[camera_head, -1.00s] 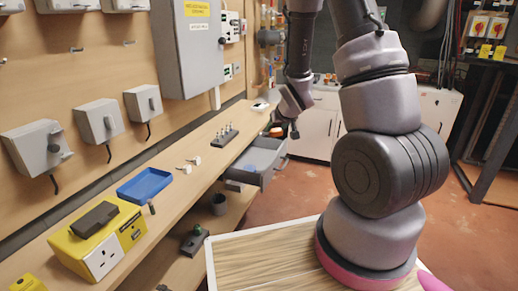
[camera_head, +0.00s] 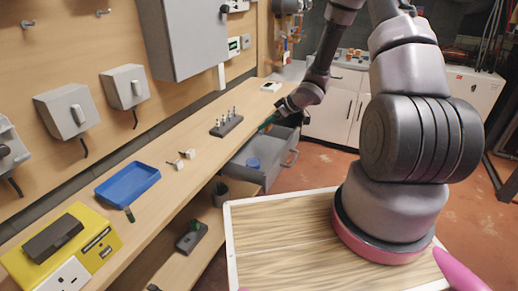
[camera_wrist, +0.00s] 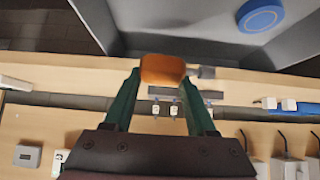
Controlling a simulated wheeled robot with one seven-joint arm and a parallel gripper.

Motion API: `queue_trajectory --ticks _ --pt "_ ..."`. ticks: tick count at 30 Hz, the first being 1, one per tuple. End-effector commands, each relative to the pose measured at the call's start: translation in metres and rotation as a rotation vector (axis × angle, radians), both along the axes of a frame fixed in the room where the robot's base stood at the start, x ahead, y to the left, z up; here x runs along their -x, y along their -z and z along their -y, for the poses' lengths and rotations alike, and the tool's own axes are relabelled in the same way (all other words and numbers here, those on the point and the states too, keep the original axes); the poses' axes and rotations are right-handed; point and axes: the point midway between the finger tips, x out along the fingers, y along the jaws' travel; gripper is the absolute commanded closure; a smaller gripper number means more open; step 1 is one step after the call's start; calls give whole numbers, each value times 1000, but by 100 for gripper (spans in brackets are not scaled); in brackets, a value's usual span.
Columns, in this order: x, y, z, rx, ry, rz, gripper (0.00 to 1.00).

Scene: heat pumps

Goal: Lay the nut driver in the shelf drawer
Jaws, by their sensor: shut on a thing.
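The nut driver shows as an orange handle (camera_wrist: 162,70) gripped between the green fingertips of my gripper (camera_wrist: 163,78) in the wrist view. A short grey piece sticks out at its right end. In the head view my gripper (camera_head: 268,122) is small, above the far side of the open shelf drawer (camera_head: 246,176). The grey drawer is pulled out from under the bench, with a round blue thing (camera_head: 252,163) inside. In the wrist view the drawer's inside (camera_wrist: 200,47) fills the top, with the blue disc (camera_wrist: 261,15) at upper right.
The long wooden bench (camera_head: 150,205) carries a blue tray (camera_head: 127,183), a dark rack of upright bits (camera_head: 226,126), small white pieces (camera_head: 180,161) and a yellow box (camera_head: 85,245). A dark cup (camera_head: 220,192) stands on the lower shelf. Red floor lies right of the drawer.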

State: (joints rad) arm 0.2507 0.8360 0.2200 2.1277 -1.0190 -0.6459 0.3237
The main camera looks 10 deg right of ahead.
Motion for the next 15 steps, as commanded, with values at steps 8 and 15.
queue_trajectory --ticks 8,15 --pt "1 41 -1 0 -1 -1 100" --pt "1 70 -1 0 1 -4 100"
